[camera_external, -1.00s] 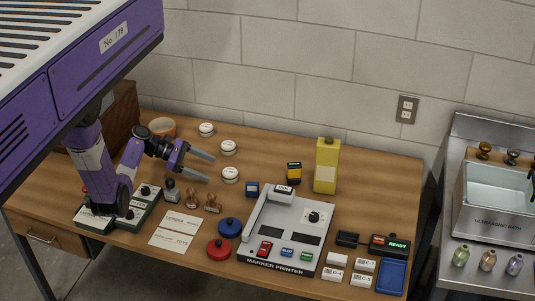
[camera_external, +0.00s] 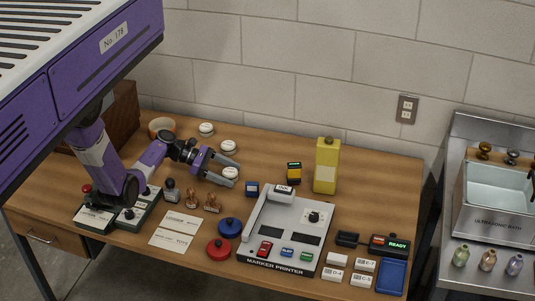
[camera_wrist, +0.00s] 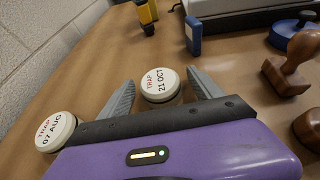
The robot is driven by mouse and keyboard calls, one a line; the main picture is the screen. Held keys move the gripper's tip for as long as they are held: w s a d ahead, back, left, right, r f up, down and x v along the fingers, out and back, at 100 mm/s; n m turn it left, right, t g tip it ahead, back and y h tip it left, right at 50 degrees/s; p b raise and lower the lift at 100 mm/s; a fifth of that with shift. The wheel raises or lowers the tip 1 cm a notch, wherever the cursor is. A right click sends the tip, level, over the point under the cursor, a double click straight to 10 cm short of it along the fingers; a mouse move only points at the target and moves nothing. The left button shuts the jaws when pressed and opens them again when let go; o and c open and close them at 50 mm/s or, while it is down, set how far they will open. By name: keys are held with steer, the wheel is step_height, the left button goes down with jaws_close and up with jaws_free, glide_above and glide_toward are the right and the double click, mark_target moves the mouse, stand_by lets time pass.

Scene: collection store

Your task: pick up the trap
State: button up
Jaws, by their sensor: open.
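Three round white traps stand on the wooden table: a far one (camera_external: 206,129), a middle one (camera_external: 228,146) and a near one (camera_external: 230,172). My gripper (camera_external: 236,174) is open, its two fingers on either side of the near trap. In the wrist view, a trap marked 21 OCT (camera_wrist: 160,84) shows between the open fingers of my gripper (camera_wrist: 160,77), with gaps at both sides. A trap marked 07 AUG (camera_wrist: 54,131) lies outside the left finger. The far trap does not show in the wrist view.
A blue block (camera_external: 252,188), a yellow-black box (camera_external: 294,172) and a marker printer (camera_external: 275,255) stand to the right. Wooden stamps (camera_external: 212,202) are in front. An orange bowl (camera_external: 162,127) is behind. The table between the near trap and the yellow-black box is clear.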

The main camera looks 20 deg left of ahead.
steer(key=shift+c, duration=0.2)
steer(key=c, duration=1.4)
steer(key=shift+r, duration=0.1)
